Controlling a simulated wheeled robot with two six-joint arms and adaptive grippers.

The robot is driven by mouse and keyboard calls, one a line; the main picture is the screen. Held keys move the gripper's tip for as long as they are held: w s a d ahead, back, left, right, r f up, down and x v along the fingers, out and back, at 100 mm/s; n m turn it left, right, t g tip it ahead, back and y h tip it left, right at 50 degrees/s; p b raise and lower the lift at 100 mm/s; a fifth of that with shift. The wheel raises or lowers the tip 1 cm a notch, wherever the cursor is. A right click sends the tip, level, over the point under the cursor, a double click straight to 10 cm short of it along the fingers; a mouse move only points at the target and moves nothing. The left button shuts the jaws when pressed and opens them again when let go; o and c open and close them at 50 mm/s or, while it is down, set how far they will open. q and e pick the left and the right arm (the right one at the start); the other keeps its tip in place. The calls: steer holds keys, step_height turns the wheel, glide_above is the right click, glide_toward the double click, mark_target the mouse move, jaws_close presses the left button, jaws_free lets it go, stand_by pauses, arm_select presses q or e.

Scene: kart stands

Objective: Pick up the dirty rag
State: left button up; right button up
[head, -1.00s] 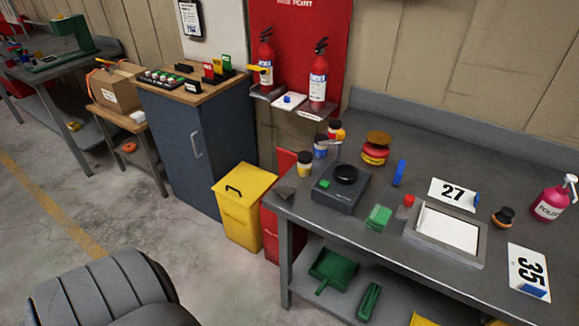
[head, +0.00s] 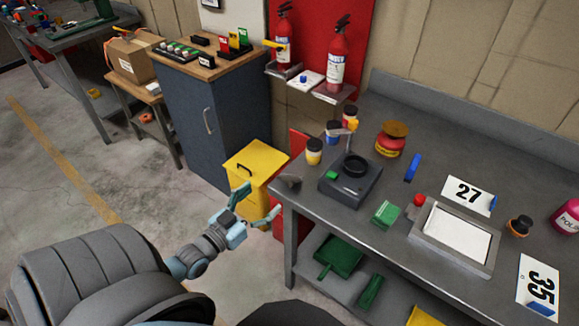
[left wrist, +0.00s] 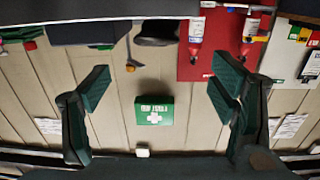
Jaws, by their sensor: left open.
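A small grey thing (head: 289,181) lies at the left end of the grey bench (head: 330,225); it may be the dirty rag, but it is too small to tell. My left gripper (head: 261,203) is open and empty, in front of the yellow bin and left of the bench end, apart from the grey thing. In the left wrist view the open fingers (left wrist: 160,85) have nothing between them and face the wall, seen upside down. No rag can be made out there. My right gripper is not in view.
A black-and-grey device (head: 350,182), small jars (head: 314,152), a green block (head: 386,213) and a framed tray (head: 455,236) stand on the bench. A yellow bin (head: 255,170) is beside its left end. A blue cabinet (head: 205,120) stands behind.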

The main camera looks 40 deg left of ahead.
arm_select(q)
steer(key=b, duration=0.3)
glide_toward(296, 169)
steer(key=w, duration=0.4)
steer(key=shift+w, duration=0.25)
steer(key=w+b, duration=0.5)
steer(key=shift+d+f, duration=0.1)
steer(key=shift+f, duration=0.3)
steer(key=shift+w+r, duration=0.1)
steer(key=shift+w, duration=0.1)
steer(key=shift+r, duration=0.15)
steer(key=c, duration=1.2)
steer(key=shift+o, duration=0.2)
steer(key=shift+s, duration=0.1)
steer(key=shift+r, duration=0.1)
